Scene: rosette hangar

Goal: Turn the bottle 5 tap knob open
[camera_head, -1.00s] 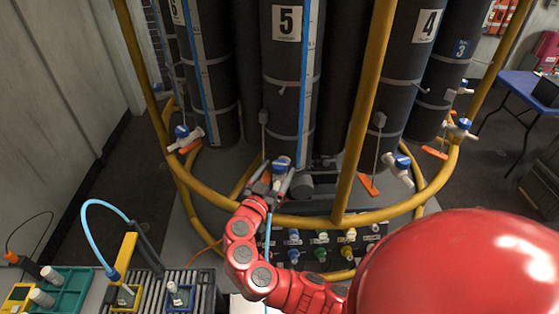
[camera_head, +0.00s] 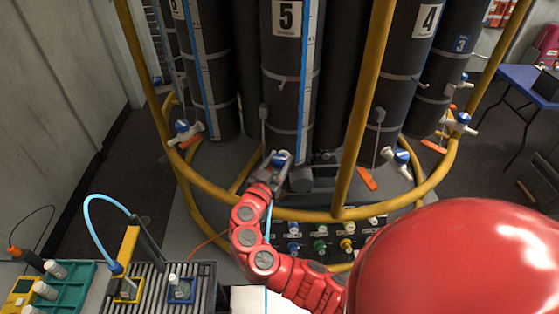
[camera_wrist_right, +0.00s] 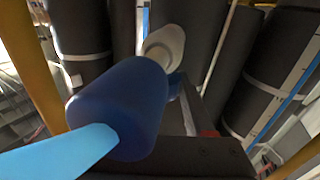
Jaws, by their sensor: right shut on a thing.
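Bottle 5 (camera_head: 287,70) is the dark cylinder with the white "5" label, in the middle of the head view. Its tap has a blue knob (camera_head: 281,158) low on the bottle's front. My right gripper (camera_head: 273,169) is at this tap and shut on the knob, its fingers partly hidden by the tap and wrist. In the right wrist view, a blue cylindrical part (camera_wrist_right: 120,108) fills the middle, with a pale tap part (camera_wrist_right: 165,46) behind it. A light blue strip (camera_wrist_right: 60,155) runs from it to the lower left. The knob's exact angle is hard to read. My left gripper is out of view.
A panel of coloured knobs (camera_head: 320,238) is below. A ribbed bench (camera_head: 150,298) is at lower left.

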